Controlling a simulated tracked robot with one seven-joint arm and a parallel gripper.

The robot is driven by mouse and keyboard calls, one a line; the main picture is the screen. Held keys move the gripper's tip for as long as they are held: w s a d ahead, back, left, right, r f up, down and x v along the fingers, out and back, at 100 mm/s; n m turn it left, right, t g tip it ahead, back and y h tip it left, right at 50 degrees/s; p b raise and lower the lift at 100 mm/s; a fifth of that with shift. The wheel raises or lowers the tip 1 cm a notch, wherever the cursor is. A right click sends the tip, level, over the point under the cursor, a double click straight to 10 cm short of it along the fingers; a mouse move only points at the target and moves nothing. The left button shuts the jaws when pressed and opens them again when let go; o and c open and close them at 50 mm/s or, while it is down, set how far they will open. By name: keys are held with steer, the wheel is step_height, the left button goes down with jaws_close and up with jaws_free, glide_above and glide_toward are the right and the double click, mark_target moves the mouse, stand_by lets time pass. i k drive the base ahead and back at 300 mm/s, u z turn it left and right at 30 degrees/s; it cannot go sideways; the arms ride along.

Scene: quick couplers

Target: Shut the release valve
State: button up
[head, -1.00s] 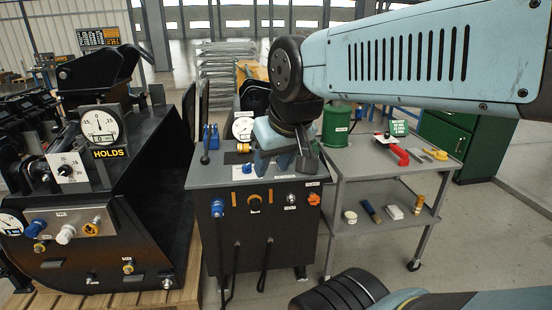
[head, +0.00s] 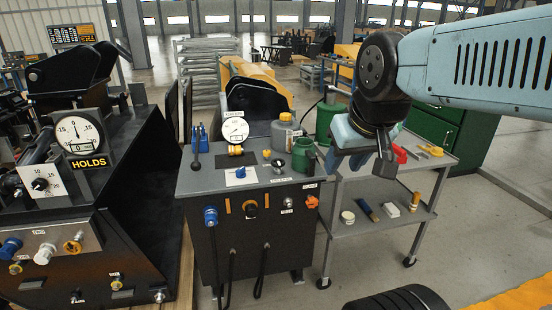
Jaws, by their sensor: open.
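The grey bench (head: 215,185) stands in the middle with a dark front panel. A yellow valve fitting (head: 235,150) sits on its top below the round white gauge (head: 235,127). A small yellow knob (head: 267,155) stands to its right. The front panel carries a blue knob (head: 211,215), a black knob with orange marks (head: 250,208) and an orange knob (head: 311,202). The labels are too small to read, so I cannot tell which is the release valve. My gripper (head: 360,162) hangs open and empty right of the bench, in front of the cart, apart from these parts.
A grey bottle (head: 283,132) and a green jug (head: 304,155) stand at the bench top's right, near my gripper. The grey cart (head: 345,225) holds small parts.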

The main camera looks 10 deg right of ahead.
mark_target(279, 163)
steer(key=z, duration=0.1)
steer(key=i, duration=1)
steer(key=u, duration=0.1)
